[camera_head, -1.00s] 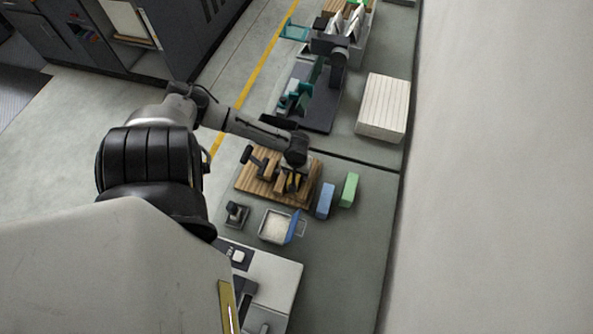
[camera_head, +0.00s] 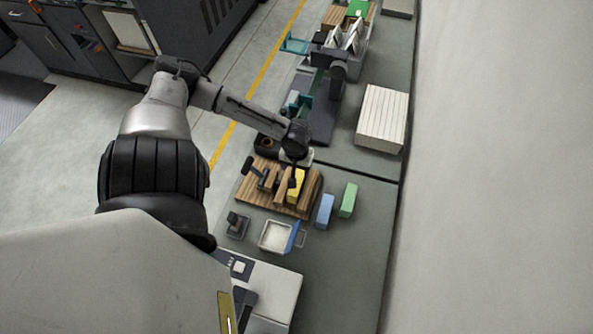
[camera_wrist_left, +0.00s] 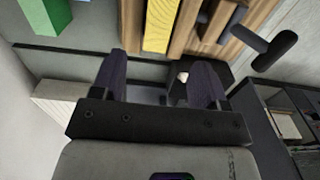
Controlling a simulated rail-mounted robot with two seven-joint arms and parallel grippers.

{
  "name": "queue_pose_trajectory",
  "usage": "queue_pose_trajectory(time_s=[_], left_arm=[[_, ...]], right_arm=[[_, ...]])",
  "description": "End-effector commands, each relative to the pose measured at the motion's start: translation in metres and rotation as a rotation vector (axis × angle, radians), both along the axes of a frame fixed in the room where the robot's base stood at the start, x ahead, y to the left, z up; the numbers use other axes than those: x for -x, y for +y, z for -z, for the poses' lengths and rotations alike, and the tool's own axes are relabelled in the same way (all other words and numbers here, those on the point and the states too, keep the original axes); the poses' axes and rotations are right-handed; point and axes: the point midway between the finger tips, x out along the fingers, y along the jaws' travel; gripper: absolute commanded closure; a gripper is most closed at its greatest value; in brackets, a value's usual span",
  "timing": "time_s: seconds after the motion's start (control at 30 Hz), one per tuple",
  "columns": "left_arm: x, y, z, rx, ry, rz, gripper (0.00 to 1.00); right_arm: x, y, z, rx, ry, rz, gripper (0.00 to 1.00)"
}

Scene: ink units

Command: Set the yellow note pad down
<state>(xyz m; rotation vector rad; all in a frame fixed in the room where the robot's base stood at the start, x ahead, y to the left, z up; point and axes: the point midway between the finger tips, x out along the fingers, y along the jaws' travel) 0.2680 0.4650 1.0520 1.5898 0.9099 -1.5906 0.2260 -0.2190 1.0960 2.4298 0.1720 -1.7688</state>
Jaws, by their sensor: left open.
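The yellow note pad (camera_head: 296,186) rests on the slatted wooden board (camera_head: 250,190), among the wooden strips. It also shows in the left wrist view (camera_wrist_left: 160,25), beyond my fingertips. My left gripper (camera_wrist_left: 158,75) is open, with nothing between its two dark fingers. It is apart from the pad, on the far side of it in the head view, where the wrist hides most of the fingers. My right gripper is not in view.
A blue block (camera_head: 325,211) and a green block (camera_head: 348,200) stand right of the board. A white ridged block (camera_head: 381,118) lies behind. The bench at front right is clear.

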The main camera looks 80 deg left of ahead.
Motion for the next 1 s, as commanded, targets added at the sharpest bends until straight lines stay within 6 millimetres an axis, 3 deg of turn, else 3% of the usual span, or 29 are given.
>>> queue_pose_trajectory(time_s=[0.13, 0.23, 0.47, 0.6, 0.7, 0.83, 1.0], left_arm=[[0.004, -0.009, -0.004, 0.01, -0.002, 0.036, 0.32], [0.011, -0.032, 0.004, 0.031, -0.018, 0.142, 0.32], [0.033, -0.128, 0.017, 0.056, -0.132, 0.582, 0.32], [0.038, -0.18, 0.007, 0.015, -0.214, 0.821, 0.32], [0.039, -0.207, -0.006, -0.03, -0.256, 0.95, 0.32], [0.04, -0.229, -0.023, -0.088, -0.284, 1.069, 0.32], [0.041, -0.243, -0.039, -0.144, -0.29, 1.157, 0.32]], right_arm=[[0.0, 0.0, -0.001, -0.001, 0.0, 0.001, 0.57], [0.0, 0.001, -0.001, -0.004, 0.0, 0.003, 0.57], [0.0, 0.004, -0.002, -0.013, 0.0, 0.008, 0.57], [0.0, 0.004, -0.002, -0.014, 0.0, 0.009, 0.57], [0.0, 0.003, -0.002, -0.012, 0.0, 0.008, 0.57], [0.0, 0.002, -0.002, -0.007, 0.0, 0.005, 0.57], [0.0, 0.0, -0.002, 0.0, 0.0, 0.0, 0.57]])
